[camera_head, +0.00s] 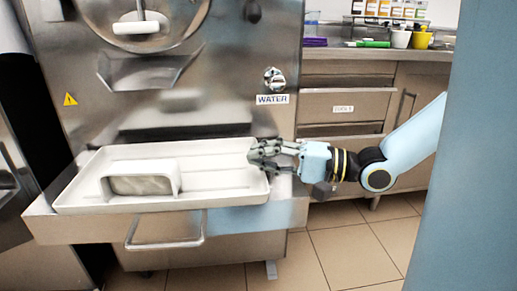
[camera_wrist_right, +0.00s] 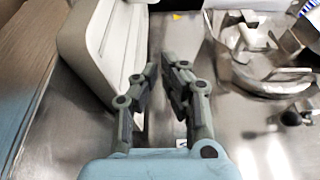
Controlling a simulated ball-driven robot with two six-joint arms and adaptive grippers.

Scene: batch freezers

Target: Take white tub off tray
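The white tub (camera_head: 138,183) sits in the left half of the shallow white tray (camera_head: 215,152), with its greyish inside showing. My right gripper (camera_head: 258,156) is at the right end of the tray, well to the right of the tub. In the right wrist view the gripper (camera_wrist_right: 160,68) has its fingers a little apart, with nothing between them. The white tray (camera_wrist_right: 98,42) is to the left of the fingers there. I cannot tell from the frames whether a finger touches the tray's rim. My left gripper is not in view.
The tray rests on a metal shelf with a front handle (camera_head: 165,243), before a steel batch freezer (camera_head: 225,60) with a spout (camera_head: 150,72) above. A counter (camera_head: 385,53) with cups and jars is at the back right. Tiled floor (camera_head: 350,255) is clear at lower right.

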